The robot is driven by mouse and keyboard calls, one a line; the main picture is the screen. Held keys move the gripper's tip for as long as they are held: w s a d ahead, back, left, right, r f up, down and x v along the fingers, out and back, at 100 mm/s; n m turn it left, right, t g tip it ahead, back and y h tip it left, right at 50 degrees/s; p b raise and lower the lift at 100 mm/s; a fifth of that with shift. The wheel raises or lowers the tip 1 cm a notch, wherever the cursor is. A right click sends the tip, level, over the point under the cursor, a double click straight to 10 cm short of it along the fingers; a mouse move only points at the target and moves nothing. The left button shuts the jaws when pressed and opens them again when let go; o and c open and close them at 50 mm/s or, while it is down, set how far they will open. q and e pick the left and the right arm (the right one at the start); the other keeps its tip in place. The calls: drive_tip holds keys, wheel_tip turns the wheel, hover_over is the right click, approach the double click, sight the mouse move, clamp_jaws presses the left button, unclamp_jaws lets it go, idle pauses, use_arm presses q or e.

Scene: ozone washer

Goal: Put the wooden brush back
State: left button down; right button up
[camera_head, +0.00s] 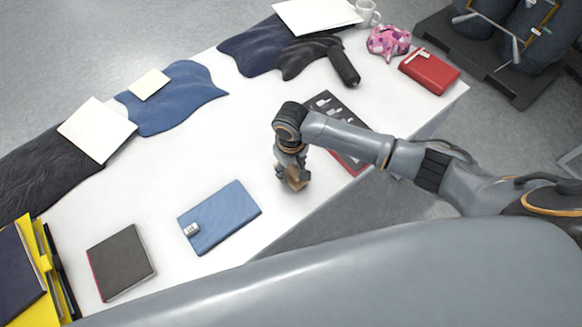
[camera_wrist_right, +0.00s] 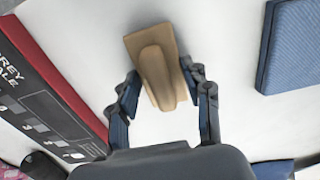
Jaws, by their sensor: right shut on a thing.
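The wooden brush (camera_head: 297,181) is a tan block with a raised handle. It is at my right gripper (camera_head: 290,172), over the middle of the white table. The gripper points down at the table. I cannot tell whether the brush touches the table top. My left gripper is not in view.
A blue book (camera_head: 222,218) lies left of the gripper, and a dark, red-edged box (camera_head: 338,104) lies behind my right arm. A dark notebook (camera_head: 121,262), a red box (camera_head: 429,72) and folded clothes (camera_head: 180,97) lie around. White table between them is clear.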

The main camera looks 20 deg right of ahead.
sight(291, 169)
drive_tip(key=shift+f, duration=0.15)
drive_tip(key=o, duration=1)
wheel_tip(291, 169, up, 12)
drive_tip(key=shift+r, duration=0.2)
drive_tip(key=shift+a, duration=0.1)
